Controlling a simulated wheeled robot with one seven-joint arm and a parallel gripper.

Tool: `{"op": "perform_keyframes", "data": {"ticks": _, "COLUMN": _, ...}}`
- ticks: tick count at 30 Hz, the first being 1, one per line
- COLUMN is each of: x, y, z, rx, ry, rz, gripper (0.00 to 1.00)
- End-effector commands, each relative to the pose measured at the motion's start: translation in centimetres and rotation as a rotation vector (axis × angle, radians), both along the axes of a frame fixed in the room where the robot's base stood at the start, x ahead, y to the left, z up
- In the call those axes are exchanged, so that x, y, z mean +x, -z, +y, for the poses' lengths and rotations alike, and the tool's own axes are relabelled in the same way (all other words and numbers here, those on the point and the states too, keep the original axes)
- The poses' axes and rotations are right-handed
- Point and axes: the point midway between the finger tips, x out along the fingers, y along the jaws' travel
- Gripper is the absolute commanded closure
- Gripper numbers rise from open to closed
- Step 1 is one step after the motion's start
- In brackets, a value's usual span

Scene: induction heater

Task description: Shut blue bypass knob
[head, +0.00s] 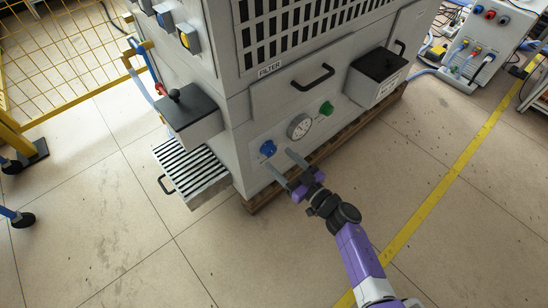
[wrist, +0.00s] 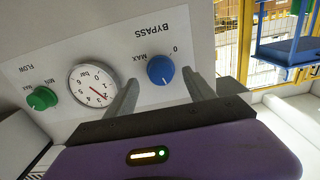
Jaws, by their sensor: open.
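The blue bypass knob (head: 268,148) is on the lower front panel of the grey machine. In the wrist view the blue knob (wrist: 160,69) sits under the upside-down label BYPASS, with MAX and 0 printed beside it. Its pointer setting is too small to tell. My gripper (head: 280,160) is open in front of the panel. In the wrist view its two fingers (wrist: 159,80) stand apart, one on each side of the knob. I see no contact with the knob.
A round gauge (head: 300,126) and a green flow knob (head: 326,108) are on the same panel, right of the blue knob. A black-topped box (head: 188,108) juts out at left, above a slatted tray (head: 190,172). The floor in front is clear.

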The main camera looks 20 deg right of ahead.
Motion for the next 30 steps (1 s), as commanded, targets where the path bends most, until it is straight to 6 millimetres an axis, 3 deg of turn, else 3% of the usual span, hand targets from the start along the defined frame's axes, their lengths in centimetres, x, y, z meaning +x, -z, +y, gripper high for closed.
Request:
{"op": "perform_keyframes", "data": {"ticks": 7, "x": 3.0, "y": 0.3, "z": 1.0, "rx": -0.002, "ry": -0.001, "rz": -0.002, "gripper": 0.37}}
{"op": "perform_keyframes", "data": {"ticks": 19, "x": 3.7, "y": 0.0, "z": 1.3, "rx": 0.000, "ry": 0.000, "rz": 0.001, "gripper": 0.39}}
{"op": "perform_keyframes", "data": {"ticks": 28, "x": 3.7, "y": 0.0, "z": 1.3, "rx": 0.000, "ry": 0.000, "rz": 0.000, "gripper": 0.98}}
{"op": "perform_keyframes", "data": {"ticks": 30, "x": 3.6, "y": 0.0, "z": 1.3, "rx": -0.001, "ry": 0.000, "rz": 0.000, "gripper": 0.99}}
